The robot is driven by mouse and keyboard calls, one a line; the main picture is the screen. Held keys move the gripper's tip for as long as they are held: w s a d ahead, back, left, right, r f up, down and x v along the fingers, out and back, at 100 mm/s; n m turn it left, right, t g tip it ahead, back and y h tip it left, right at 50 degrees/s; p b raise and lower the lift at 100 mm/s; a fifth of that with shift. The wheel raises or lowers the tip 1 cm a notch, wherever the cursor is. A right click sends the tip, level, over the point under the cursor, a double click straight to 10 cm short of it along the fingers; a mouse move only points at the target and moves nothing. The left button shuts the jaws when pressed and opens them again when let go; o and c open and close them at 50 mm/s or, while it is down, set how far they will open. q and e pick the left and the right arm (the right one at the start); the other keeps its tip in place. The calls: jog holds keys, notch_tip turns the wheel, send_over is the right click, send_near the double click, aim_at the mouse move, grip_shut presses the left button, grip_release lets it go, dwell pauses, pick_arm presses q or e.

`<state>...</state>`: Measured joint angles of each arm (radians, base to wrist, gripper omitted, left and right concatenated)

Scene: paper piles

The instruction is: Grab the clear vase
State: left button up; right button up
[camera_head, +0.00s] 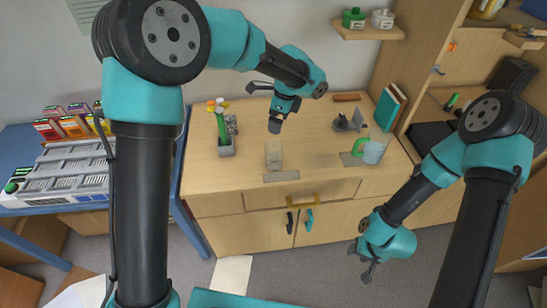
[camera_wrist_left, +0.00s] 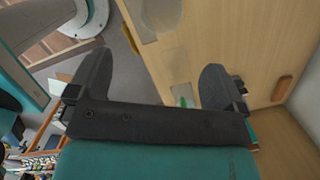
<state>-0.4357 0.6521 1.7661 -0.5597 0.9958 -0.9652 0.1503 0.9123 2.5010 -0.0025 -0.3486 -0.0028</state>
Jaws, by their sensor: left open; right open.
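The clear vase (camera_head: 274,155) looks like a see-through, squarish upright container on the wooden cabinet top, behind a flat grey plate (camera_head: 282,176). A see-through shape, likely the same vase, is cut off at the top of the left wrist view (camera_wrist_left: 161,14). My left gripper (camera_head: 276,122) is above and behind the vase, apart from it, pointing down. Its two dark fingers are spread and empty in the left wrist view (camera_wrist_left: 155,78). My right gripper (camera_head: 361,265) is open and empty in front of the cabinet, low and to the right, away from the vase.
A clear pitcher with a green handle (camera_head: 373,152), a dark grey object (camera_head: 348,122) and teal books (camera_head: 389,106) are to the right. Bare wood lies between the vase and the pitcher.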

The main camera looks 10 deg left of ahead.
pick_arm(q)
send_near(273, 141)
jog(key=s+f, duration=0.1)
jog(key=f, duration=0.1)
jog(key=s+f, duration=0.2)
jog(key=f, duration=0.1)
jog(key=shift+a+f, duration=0.15)
jog(key=shift+f, duration=0.25)
jog(key=shift+f, duration=0.1)
jog(key=shift+w+a+f, duration=0.1)
jog(key=shift+a+f, duration=0.1)
jog(key=shift+f, duration=1)
jog(key=shift+w+a+f, duration=0.1)
jog(key=shift+a+f, duration=0.1)
jog(key=shift+f, duration=1.05)
jog(key=shift+c, duration=0.5)
jog(key=c, duration=1)
jog(key=shift+r, duration=0.1)
jog(key=shift+r, duration=0.4)
notch_tip(273, 141, up, 3)
jog(key=shift+f, duration=0.15)
jog(key=s+d, duration=0.1)
jog(key=s, duration=0.4)
jog(key=s+r, duration=0.1)
jog(key=s, duration=0.4)
jog(key=s+d, duration=0.1)
jog(key=s, duration=0.4)
jog(key=shift+s+d+r, duration=0.2)
jog(key=shift+s+d, duration=0.15)
jog(key=shift+s, duration=0.05)
